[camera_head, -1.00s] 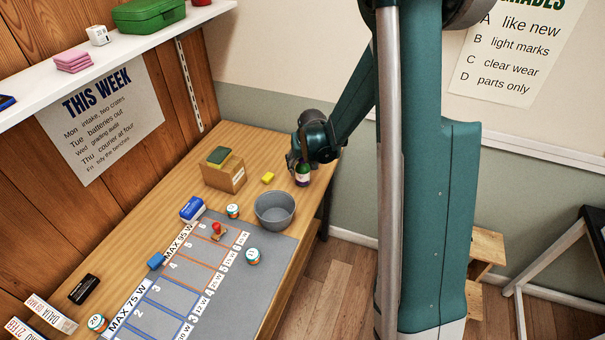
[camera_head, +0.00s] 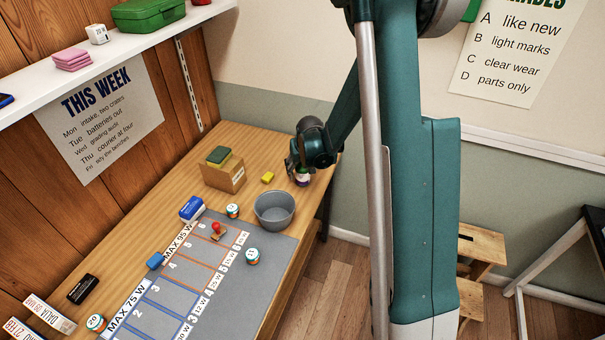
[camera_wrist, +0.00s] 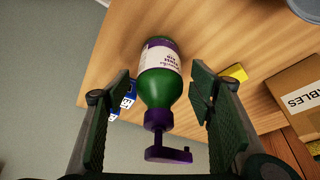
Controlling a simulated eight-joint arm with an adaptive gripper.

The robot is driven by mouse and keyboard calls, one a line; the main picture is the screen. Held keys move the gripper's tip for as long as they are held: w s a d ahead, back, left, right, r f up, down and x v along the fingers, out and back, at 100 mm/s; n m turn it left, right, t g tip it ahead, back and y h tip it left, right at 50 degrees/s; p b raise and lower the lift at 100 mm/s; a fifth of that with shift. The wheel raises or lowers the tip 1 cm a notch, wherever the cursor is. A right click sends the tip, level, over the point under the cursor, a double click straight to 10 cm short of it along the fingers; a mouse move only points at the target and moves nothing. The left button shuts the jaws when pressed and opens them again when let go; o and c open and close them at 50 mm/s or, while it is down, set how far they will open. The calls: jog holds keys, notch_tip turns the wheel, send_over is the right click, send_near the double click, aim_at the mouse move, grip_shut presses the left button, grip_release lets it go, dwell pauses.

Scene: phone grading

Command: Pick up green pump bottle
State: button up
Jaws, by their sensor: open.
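The green pump bottle (camera_wrist: 158,85) has a white label and a purple pump head. In the wrist view it lies between the two open fingers of my gripper (camera_wrist: 160,108), with gaps on both sides and no visible contact. In the head view my gripper (camera_head: 303,164) is over the bottle (camera_head: 302,180) at the far end of the table, and most of the bottle is hidden behind it.
A yellow block (camera_head: 267,177), a cardboard box (camera_head: 224,176) with a green item on top, and a grey bowl (camera_head: 289,211) stand close by. The table (camera_head: 150,223) ends just right of the bottle. Small blue-and-white items (camera_wrist: 128,97) show beside a finger.

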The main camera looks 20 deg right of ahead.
jog(key=shift+w+f, duration=0.25)
jog(key=shift+f, duration=0.35)
jog(key=shift+c, duration=0.7)
jog(key=c, duration=1)
